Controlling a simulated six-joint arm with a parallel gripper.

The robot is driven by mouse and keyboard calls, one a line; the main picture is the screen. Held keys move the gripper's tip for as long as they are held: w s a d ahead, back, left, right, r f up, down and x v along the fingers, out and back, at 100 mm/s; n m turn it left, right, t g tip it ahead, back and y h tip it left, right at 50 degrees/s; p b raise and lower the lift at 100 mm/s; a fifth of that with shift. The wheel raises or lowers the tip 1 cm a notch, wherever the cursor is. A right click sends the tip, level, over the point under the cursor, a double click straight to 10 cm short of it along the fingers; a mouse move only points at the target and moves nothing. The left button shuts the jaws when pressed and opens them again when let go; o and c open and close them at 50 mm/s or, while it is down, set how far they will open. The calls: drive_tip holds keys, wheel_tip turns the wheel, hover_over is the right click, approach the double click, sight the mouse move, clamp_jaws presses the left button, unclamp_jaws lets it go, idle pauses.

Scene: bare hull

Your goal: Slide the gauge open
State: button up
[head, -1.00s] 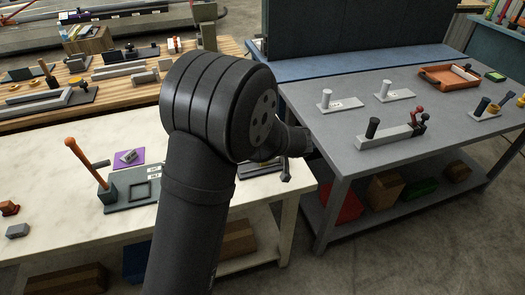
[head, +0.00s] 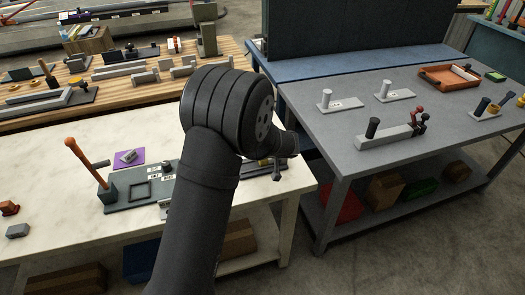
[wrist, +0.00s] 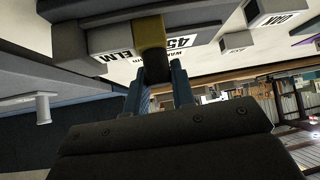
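In the wrist view the gauge shows close up as a grey bar (wrist: 118,42) with an "ELM" tag, a yellow band (wrist: 150,31) and a "45" label. A black knob (wrist: 154,67) sticks out from the yellow band towards me. My gripper (wrist: 157,72) has its two blue fingers on either side of this knob, close to it. I cannot tell whether they touch it. In the head view my arm hides most of the gauge and the gripper; part of a dark low fixture (head: 250,165) shows at the right end of the white bench.
The white bench (head: 55,165) carries a grey plate with an orange-handled lever (head: 87,165) and a purple pad (head: 123,157) left of my arm. A grey table (head: 340,112) with several fixtures stands to the right, across a narrow gap. A wooden bench (head: 125,92) is behind.

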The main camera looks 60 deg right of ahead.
clamp_jaws()
drive_tip(key=w+a, duration=0.3)
drive_tip(key=shift+w+a, duration=0.2)
drive_tip(key=o, duration=0.9)
unclamp_jaws()
drive_tip(key=shift+c, duration=0.2)
drive_tip(key=shift+s, duration=0.1)
drive_tip(key=v, duration=1.7)
drive_tip(key=shift+a, duration=0.15)
drive_tip(key=shift+s, duration=0.1)
drive_tip(key=x, duration=1.7)
drive_tip(key=shift+d, duration=0.2)
